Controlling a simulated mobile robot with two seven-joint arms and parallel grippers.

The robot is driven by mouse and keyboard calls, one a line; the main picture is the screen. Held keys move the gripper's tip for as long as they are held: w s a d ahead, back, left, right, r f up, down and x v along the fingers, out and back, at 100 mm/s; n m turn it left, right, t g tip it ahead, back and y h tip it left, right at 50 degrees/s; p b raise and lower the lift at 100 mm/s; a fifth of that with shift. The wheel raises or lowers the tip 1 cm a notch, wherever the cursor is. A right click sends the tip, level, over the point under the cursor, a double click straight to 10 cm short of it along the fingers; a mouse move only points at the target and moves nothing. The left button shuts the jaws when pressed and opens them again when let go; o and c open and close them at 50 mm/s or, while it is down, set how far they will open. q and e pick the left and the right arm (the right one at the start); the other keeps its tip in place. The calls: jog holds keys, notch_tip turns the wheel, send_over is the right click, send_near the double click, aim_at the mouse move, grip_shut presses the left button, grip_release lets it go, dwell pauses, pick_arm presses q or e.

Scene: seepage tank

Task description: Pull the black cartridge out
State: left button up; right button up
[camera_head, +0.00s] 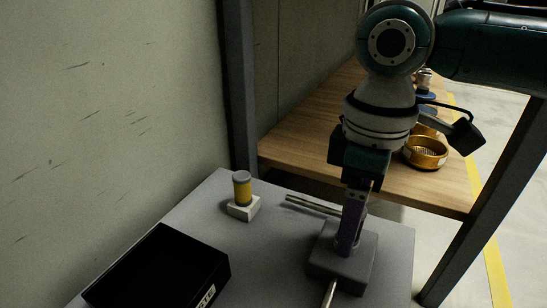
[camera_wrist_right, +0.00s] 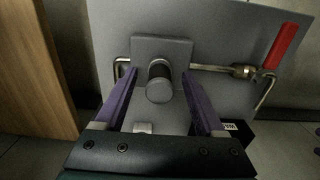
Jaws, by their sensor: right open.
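The black cartridge (camera_wrist_right: 159,72) shows in the wrist view as a dark cylinder with a round grey end cap. It sits in a square grey block (camera_wrist_right: 178,50), which also shows in the head view (camera_head: 331,263). My right gripper (camera_head: 349,248) points down at this block from above. In the wrist view its two purple fingers (camera_wrist_right: 158,82) are open, one on each side of the cartridge, with gaps visible. In the head view the fingers mostly hide the cartridge. My left gripper is not in view.
A yellow cartridge with a grey cap (camera_head: 242,190) stands in a white block to the left. A black box (camera_head: 165,272) lies at the front left. Metal pipes (camera_head: 312,205) run from the grey block. A red handle (camera_wrist_right: 283,45) shows at the right. A wooden bench (camera_head: 300,145) is behind.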

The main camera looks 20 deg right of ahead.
jog(key=shift+c, duration=0.3)
grip_shut()
dwell(0.8)
dwell(1.4)
jog(key=shift+r+p, duration=0.2)
jog(key=shift+p, duration=0.3)
dwell(0.5)
